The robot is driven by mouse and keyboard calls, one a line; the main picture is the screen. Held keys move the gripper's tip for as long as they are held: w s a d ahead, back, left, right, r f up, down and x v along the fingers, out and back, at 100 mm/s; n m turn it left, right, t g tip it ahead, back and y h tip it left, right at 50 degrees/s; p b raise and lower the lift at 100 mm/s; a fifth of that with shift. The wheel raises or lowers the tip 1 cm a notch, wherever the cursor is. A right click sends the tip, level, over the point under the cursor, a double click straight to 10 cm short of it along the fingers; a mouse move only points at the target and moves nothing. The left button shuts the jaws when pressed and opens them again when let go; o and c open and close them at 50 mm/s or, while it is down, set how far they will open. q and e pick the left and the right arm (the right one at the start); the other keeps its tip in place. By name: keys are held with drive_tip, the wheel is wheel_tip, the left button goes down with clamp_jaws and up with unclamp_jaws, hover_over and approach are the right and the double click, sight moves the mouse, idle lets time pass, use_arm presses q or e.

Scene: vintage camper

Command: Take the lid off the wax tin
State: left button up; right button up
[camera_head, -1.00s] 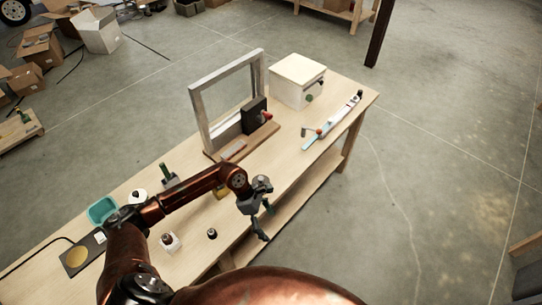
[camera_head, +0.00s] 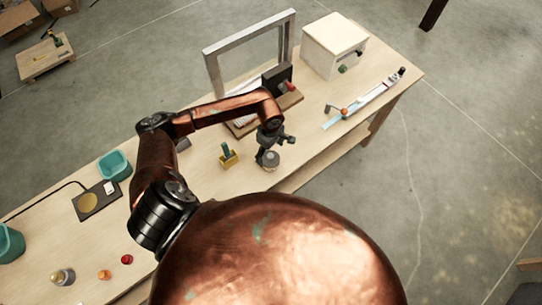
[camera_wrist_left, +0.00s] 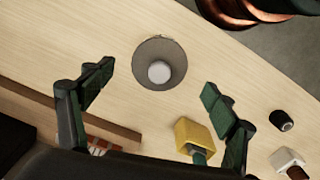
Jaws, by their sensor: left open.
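The wax tin (camera_head: 271,162) appears to be the round grey thing near the table's front edge in the head view. In the left wrist view, its lid (camera_wrist_left: 143,80) is a dark grey disc with a pale round knob (camera_wrist_left: 159,71) on top. The lid hides the tin's body from above. My left gripper (camera_head: 267,154) is over the tin, pointing down. In the left wrist view my left gripper (camera_wrist_left: 158,98) has its two fingers wide apart, with nothing between them; the lid lies just beyond the fingertips. My right gripper is not in view.
A yellow block (camera_head: 229,160) with a green-handled tool stands left of the tin; it also shows near one finger (camera_wrist_left: 192,132). A metal frame (camera_head: 212,68) on a wooden base and a white box (camera_head: 335,45) stand farther back. A teal bin (camera_head: 115,165) is at left.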

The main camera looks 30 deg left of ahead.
sight(270, 156)
use_arm(q)
wheel_tip(270, 156, down, 3)
drive_tip(key=shift+f+p, duration=0.15)
drive_tip(key=shift+p, duration=0.25)
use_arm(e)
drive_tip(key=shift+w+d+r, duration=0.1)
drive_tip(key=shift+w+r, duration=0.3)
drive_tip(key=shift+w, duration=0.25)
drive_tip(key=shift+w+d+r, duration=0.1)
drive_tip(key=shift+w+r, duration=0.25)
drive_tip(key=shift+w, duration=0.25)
use_arm(q)
drive_tip(key=shift+w+f, duration=0.1)
drive_tip(key=shift+c, duration=0.6)
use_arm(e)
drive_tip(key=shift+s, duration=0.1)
use_arm(q)
drive_tip(key=c, duration=1.3)
clamp_jaws()
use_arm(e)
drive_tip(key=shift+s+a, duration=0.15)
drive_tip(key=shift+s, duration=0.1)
